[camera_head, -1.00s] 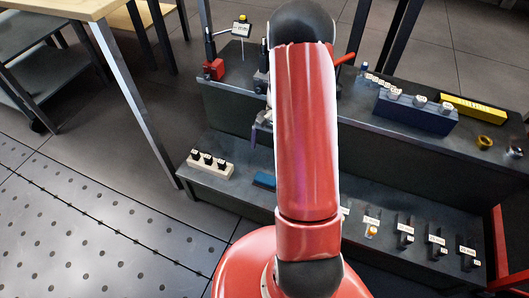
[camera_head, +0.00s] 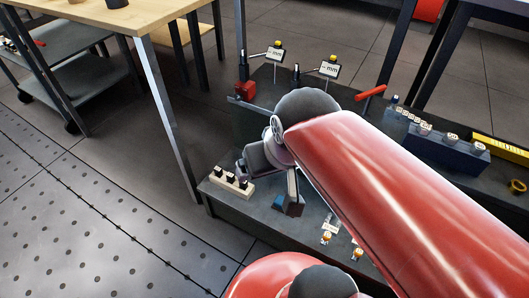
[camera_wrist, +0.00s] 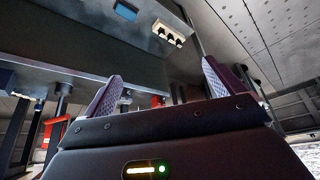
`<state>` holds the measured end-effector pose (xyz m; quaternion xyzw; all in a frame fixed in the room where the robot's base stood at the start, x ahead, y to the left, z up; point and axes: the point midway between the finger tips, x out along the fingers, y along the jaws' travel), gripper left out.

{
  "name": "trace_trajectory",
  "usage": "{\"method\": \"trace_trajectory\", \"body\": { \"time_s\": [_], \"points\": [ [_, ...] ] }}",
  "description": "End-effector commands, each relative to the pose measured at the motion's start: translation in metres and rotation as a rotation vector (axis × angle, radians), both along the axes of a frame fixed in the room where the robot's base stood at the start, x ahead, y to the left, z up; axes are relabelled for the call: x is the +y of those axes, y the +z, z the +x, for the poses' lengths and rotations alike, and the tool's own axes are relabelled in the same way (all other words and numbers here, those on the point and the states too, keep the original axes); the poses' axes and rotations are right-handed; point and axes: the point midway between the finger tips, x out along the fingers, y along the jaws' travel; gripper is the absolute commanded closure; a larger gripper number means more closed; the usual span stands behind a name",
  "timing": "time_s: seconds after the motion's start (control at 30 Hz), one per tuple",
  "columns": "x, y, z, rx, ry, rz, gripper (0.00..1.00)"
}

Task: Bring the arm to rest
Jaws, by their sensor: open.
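My arm (camera_head: 390,190) is a red link with a dark rounded joint, reaching from the lower right across the lower shelf. In the head view my gripper (camera_head: 270,182) hangs beside the dark joint, over the left part of the lower shelf, close to the cream block (camera_head: 231,182) with black pegs. I cannot tell how high it is above the shelf.
A blue piece (camera_head: 279,203) lies by the gripper. A wooden table (camera_head: 143,17) stands at left. The floor at left is clear.

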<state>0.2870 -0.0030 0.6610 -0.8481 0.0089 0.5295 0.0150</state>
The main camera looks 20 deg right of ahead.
Motion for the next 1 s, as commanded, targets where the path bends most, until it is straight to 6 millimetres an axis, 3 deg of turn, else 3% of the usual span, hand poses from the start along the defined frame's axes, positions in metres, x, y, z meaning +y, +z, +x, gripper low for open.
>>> {"method": "trace_trajectory", "body": {
  "time_s": [0.17, 0.4, 0.57, 0.8, 1.0],
  "points": [
    [0.003, 0.002, -0.011, -0.038, 0.032, -0.018, 0.06],
    [0.003, 0.003, -0.011, -0.038, 0.031, -0.018, 0.06],
    [0.003, 0.018, -0.011, -0.038, 0.031, -0.017, 0.06],
    [0.003, 0.014, -0.011, -0.037, 0.031, -0.017, 0.06],
    [0.003, 0.014, -0.011, -0.037, 0.031, -0.017, 0.31]
  ]
}}
